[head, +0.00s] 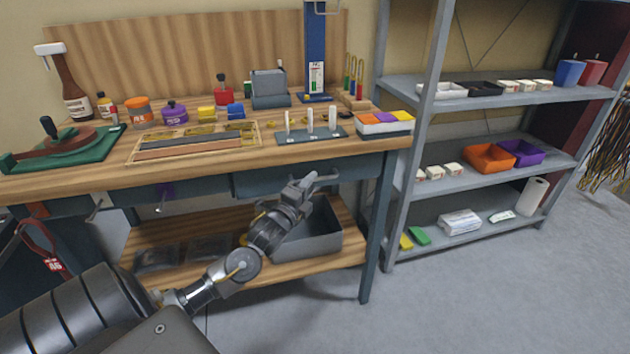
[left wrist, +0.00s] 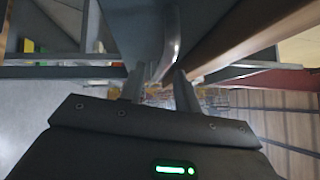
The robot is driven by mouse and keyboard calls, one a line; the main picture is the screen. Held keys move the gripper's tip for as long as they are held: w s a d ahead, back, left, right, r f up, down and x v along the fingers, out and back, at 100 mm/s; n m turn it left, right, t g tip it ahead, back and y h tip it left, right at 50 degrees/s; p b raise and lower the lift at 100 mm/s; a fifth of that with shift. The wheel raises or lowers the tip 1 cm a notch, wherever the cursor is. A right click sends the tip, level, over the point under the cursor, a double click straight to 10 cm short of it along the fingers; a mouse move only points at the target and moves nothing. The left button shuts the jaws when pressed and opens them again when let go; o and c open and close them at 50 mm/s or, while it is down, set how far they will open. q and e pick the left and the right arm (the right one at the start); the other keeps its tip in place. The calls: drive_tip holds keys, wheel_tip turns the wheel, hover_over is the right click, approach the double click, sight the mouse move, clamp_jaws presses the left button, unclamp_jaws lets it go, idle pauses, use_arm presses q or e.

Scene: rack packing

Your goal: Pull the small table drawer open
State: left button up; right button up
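The small table drawer (head: 262,182) is a dark grey box front under the right part of the wooden bench top, and it looks shut. My left gripper (head: 318,180) is in front of the drawer's right part and hides some of it. In the left wrist view the two fingers (left wrist: 159,88) stand apart. A curved light grey bar, seemingly the drawer handle (left wrist: 173,42), reaches down between them, closer to the right finger. I cannot tell whether it touches a finger. My right gripper is not in view.
The wooden bench top (head: 75,180) carries a spray bottle, jars, trays and a blue stand. A grey bin (head: 325,243) sits on the lower shelf below the gripper. A metal rack (head: 470,103) stands to the right. The floor in front is clear.

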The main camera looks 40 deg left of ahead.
use_arm(q)
drive_tip(key=shift+x, duration=1.4)
drive_tip(key=shift+c, duration=0.2)
clamp_jaws()
